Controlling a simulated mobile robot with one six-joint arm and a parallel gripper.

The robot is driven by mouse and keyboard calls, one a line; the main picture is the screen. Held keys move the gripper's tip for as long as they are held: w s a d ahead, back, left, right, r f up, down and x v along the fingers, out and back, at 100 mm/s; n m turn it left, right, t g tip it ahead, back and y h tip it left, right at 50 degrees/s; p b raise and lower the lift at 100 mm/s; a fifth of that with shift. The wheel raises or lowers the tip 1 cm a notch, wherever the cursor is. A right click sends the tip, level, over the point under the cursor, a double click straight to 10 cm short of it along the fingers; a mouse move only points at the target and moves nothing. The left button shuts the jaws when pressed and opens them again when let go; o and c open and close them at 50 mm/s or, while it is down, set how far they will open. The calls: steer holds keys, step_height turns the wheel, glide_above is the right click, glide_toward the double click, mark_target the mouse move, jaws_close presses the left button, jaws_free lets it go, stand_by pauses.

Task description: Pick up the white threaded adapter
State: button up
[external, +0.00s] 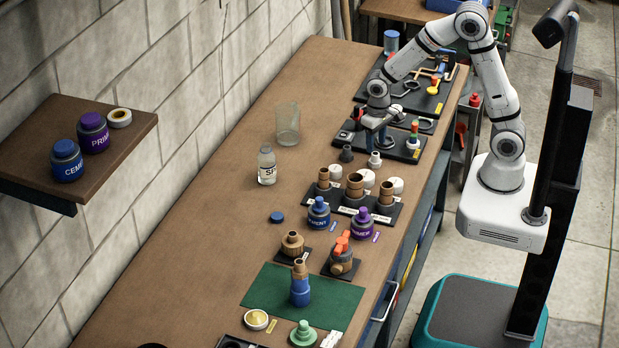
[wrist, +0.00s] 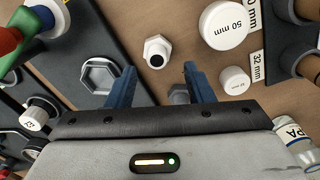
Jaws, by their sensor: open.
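The white threaded adapter (wrist: 157,52) stands on the brown bench in the wrist view, just beyond the fingertips. Its hex collar and dark bore face the camera. In the external view the white adapter (external: 374,160) is at the near side of the black tool board, right of a dark grey fitting (external: 346,153). My gripper (wrist: 158,76) is open, its blue fingers apart with nothing held. In the external view my gripper (external: 378,124) is above the board, a little behind the adapter. The grey fitting (wrist: 179,94) partly shows by the right finger in the wrist view.
White caps, including a 50 mm cap (wrist: 224,25) and a smaller cap (wrist: 235,80), lie right of the adapter. The black tool board (wrist: 80,30) is to the left. A clear bottle (external: 267,166) stands left of the fittings, with bare bench between.

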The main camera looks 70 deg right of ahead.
mark_target(376, 153)
steer(key=f, duration=0.2)
steer(key=f+p, duration=0.1)
steer(key=f, duration=0.3)
steer(key=shift+d+f, duration=0.25)
steer(key=shift+f, duration=0.15)
steer(key=c, duration=0.7)
